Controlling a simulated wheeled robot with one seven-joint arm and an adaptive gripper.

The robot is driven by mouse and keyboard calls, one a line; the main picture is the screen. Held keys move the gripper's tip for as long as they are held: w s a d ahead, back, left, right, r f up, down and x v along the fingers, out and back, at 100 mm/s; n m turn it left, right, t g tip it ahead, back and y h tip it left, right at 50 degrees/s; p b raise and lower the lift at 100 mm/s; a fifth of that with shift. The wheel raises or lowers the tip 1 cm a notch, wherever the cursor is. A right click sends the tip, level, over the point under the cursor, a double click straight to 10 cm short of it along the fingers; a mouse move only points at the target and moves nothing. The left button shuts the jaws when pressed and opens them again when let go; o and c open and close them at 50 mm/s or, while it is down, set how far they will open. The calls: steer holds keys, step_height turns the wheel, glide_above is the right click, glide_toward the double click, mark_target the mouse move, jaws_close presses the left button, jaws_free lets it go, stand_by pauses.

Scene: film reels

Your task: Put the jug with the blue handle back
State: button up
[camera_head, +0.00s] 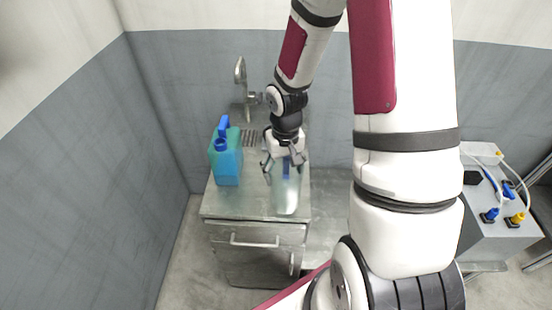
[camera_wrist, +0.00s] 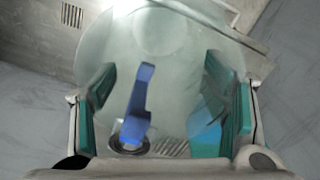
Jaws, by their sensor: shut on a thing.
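The pale translucent jug (camera_head: 286,196) with a blue handle is at the right front of the metal counter, below my gripper (camera_head: 283,164). In the wrist view the jug (camera_wrist: 150,40) fills the middle, with its blue handle (camera_wrist: 140,95) between the fingers. My gripper (camera_wrist: 165,108) has its teal pads on either side of the jug and is shut on it. The jug looks upright. I cannot tell whether its base touches the counter.
A teal canister (camera_head: 227,166) with a blue handle stands to the left on the counter (camera_head: 225,203). A tap (camera_head: 241,80) and a drain grille (camera_head: 250,138) are behind. A grey box (camera_head: 490,232) with coloured plugs stands far right. The floor on the left is clear.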

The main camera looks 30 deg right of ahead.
steer(key=w+d+f+p, duration=0.1)
steer(key=w+d+f, duration=0.2)
steer(key=w, duration=0.6)
steer(key=shift+w+d+f, duration=0.35)
steer(key=shift+f, duration=0.55)
steer(key=o, duration=2)
